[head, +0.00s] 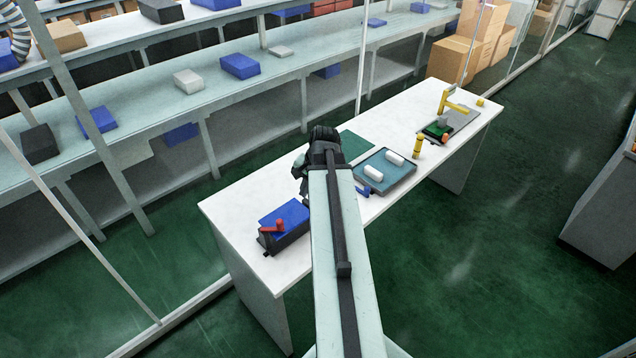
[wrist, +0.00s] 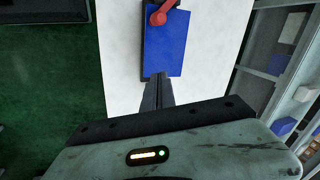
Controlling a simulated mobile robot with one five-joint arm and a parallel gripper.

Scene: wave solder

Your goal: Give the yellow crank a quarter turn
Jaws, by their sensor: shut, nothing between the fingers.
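A blue-topped dark box (head: 284,221) stands on the near left part of the white table. A red crank (head: 273,226) sits on it; the crank is red, not yellow. In the head view my arm hides the fingers. A yellow angled frame (head: 452,101) stands at the table's far end; no crank is clear on it.
The white table (head: 240,205) also holds a teal tray (head: 392,185) with white cylinders, a yellow post (head: 418,147), a grey board (head: 463,118) and a small yellow block (head: 480,102). Shelving (head: 160,110) with boxes runs behind.

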